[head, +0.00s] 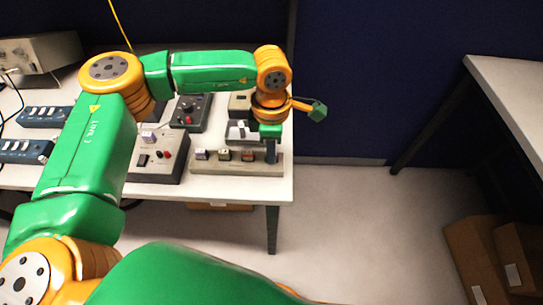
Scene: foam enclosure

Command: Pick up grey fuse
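A long beige holder strip (212,168) lies near the front right edge of the white table. Several small blocks stand in a row on it: a pale one (201,154), a light one with a dark mark (224,155) and a brownish one (248,155). They are too small for me to tell which is the grey fuse. My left gripper (271,152) points down at the strip's right end, right of the brownish block. Its fingertips are dark and small, and I cannot see whether anything is between them. My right gripper is not in view.
A grey control box (159,168) and a dark box with a knob (190,113) stand left of and behind the strip. Blue switch boxes (22,151) stand further left. Floor right of the table (287,194) is clear; another table and cardboard boxes (475,260) stand far right.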

